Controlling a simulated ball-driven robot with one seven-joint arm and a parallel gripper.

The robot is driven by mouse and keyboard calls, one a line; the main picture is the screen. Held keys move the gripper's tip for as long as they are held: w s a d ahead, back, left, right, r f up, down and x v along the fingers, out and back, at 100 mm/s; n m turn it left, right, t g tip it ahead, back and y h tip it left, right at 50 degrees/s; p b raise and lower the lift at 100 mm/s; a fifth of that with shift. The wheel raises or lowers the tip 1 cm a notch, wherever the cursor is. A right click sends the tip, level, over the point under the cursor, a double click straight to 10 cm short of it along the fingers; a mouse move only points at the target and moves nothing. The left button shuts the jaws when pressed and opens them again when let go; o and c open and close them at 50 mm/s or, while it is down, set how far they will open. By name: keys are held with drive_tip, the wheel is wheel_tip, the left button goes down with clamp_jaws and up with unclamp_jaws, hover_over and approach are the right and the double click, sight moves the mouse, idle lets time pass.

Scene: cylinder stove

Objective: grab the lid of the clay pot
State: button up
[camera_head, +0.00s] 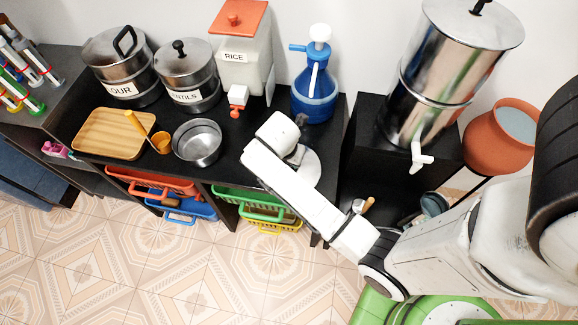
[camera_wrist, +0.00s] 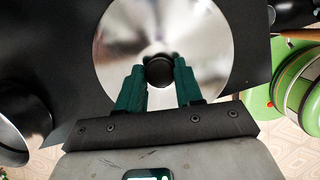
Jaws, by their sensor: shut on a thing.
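The lid is a round, shiny silver disc (camera_wrist: 205,35) with a black knob (camera_wrist: 158,72) at its middle. In the head view the lid (camera_head: 309,170) shows at the right end of the black counter, partly covered by my arm. My gripper (camera_wrist: 158,82) has its two teal fingers on either side of the knob, shut on it. Whether the lid rests on the counter or is slightly raised, I cannot tell. The clay pot (camera_head: 488,150) is orange-brown, stands at the right, and its top is open with a pale grey-blue inside.
A blue pump jug (camera_head: 315,95) stands just behind the lid. A metal bowl (camera_head: 197,143) is to its left on the counter (camera_head: 225,170). A tall steel dispenser (camera_head: 435,90) on a black stand is between the lid and the clay pot. Open tiled floor lies in front.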

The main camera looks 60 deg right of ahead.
clamp_jaws()
